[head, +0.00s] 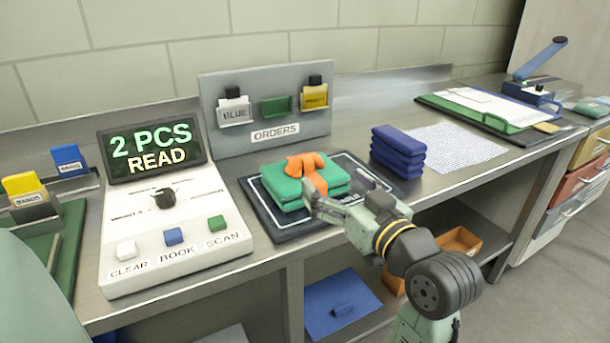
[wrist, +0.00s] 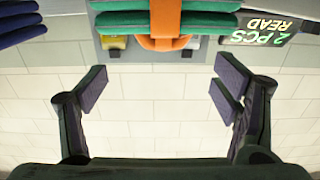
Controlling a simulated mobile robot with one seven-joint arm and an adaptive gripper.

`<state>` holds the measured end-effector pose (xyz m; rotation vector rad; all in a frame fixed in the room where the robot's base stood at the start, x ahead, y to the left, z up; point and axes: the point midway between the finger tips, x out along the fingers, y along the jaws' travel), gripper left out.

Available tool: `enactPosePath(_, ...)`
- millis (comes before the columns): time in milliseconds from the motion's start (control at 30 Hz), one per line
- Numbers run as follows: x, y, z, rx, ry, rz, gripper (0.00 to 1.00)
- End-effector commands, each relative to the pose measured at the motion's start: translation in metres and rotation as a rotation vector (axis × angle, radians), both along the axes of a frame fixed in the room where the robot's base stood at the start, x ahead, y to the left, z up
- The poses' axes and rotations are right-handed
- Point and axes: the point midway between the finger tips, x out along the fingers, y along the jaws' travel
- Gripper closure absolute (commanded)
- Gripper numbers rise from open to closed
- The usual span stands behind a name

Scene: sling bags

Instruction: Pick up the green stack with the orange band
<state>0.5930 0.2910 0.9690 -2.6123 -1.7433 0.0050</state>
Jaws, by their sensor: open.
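The green stack (head: 287,188) lies on a dark pad (head: 288,222) on the counter, with an orange band (head: 313,180) wrapped over it. My gripper (head: 316,202) is at the front right of the stack in the head view, its fingertips partly hidden. In the wrist view the green stack (wrist: 124,20) and orange band (wrist: 165,20) are at the top, beyond the fingertips. My gripper (wrist: 158,82) is open there, with nothing between its fingers. I cannot tell from the head view whether a finger touches the stack.
A blue stack (head: 398,152) stands right of the pad. A console (head: 165,225) with a screen reading "2 PCS READ" (head: 153,150) stands to the left. An orders board (head: 265,112) stands behind. A white dotted sheet (head: 450,148) lies flat at the right.

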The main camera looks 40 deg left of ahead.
Motion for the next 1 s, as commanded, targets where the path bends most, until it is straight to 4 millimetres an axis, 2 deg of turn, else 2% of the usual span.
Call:
enactPosePath(200,0.012,0.033,0.001,-0.001,0.002,0.004,0.18)
enactPosePath(433,0.017,0.051,0.001,-0.001,0.000,0.004,0.18)
enactPosePath(700,0.029,0.087,-0.001,0.000,0.000,0.003,0.18)
enactPosePath(1000,0.032,0.092,-0.002,0.001,-0.002,0.000,0.18)
